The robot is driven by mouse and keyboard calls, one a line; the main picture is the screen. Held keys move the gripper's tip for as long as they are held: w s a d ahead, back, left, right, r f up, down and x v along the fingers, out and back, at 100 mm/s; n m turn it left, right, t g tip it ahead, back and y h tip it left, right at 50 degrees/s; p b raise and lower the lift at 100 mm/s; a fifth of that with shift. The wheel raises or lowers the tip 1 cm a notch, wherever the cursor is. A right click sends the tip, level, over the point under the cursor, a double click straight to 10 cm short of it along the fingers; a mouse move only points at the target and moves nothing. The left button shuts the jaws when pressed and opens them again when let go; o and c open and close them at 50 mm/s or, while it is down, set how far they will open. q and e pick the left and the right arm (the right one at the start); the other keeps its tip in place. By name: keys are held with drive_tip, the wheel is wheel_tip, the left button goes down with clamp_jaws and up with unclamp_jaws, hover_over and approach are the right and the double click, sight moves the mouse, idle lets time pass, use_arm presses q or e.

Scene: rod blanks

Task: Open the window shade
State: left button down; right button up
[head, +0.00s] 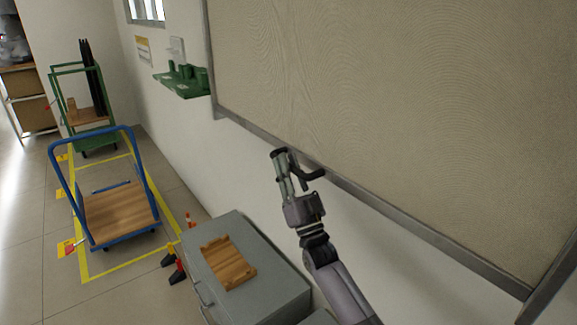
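The window shade (400,90) is a large beige panel with a fine wavy pattern, set in a dark grey frame on the white wall. It covers the whole visible area inside the frame. Whether a fingertip touches the bar cannot be told. My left gripper does not show.
A grey cabinet (273,268) with a wooden tray (229,262) on it stands below the wall. A blue-handled cart (112,212) and a green cart (88,118) stand at left on the tiled floor. A green wall shelf (182,84) holds green items.

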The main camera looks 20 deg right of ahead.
clamp_jaws()
idle(0.4)
